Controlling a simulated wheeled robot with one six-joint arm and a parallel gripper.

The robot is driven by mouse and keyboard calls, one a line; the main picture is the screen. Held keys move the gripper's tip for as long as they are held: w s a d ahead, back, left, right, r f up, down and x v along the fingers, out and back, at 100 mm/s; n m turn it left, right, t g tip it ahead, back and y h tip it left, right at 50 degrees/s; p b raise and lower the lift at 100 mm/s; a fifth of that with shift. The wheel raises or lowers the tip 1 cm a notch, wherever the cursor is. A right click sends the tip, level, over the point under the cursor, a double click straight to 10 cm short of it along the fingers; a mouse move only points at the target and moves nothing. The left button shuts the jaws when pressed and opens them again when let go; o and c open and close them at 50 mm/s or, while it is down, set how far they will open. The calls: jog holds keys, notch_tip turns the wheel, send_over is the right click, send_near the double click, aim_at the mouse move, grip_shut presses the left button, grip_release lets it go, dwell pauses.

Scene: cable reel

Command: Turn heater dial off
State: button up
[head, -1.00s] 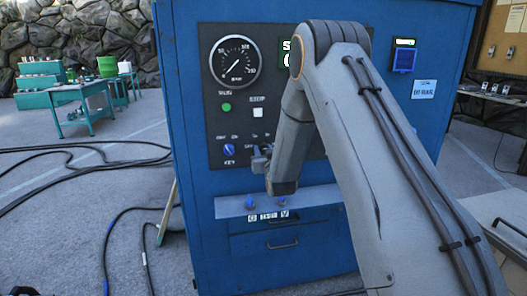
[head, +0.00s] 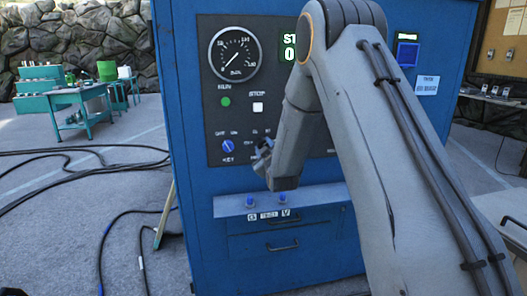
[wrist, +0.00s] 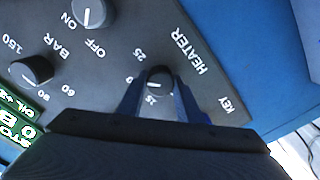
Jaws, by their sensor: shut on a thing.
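The heater dial (wrist: 160,78) is a small dark round knob on the grey panel, beside the word HEATER in the wrist view. A pale mark shows on it, and numbers including 25 and 15 are printed around it. My gripper (wrist: 160,95) has one finger on each side of the dial and is shut on it. In the head view, my gripper (head: 263,149) is at the panel, right of the blue key knob, and looks tilted. There it hides the heater dial, and my arm covers the panel's right part.
The control panel (head: 214,125) is on a blue cabinet (head: 182,120). It carries a gauge (head: 235,53), a green button (head: 226,102), a white stop button (head: 258,107) and a blue key knob (head: 228,146). A BAR knob (wrist: 30,70) and an ON/OFF knob (wrist: 88,12) are nearby. A ledge (head: 320,196) juts out below.

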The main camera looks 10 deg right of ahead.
jog(key=shift+n+b, duration=0.75)
jog(key=shift+n, duration=0.95)
jog(key=o, duration=1)
jog(key=shift+o, duration=0.2)
jog(key=s+b, duration=0.1)
jog(key=s, duration=0.6)
jog(key=shift+s, duration=0.4)
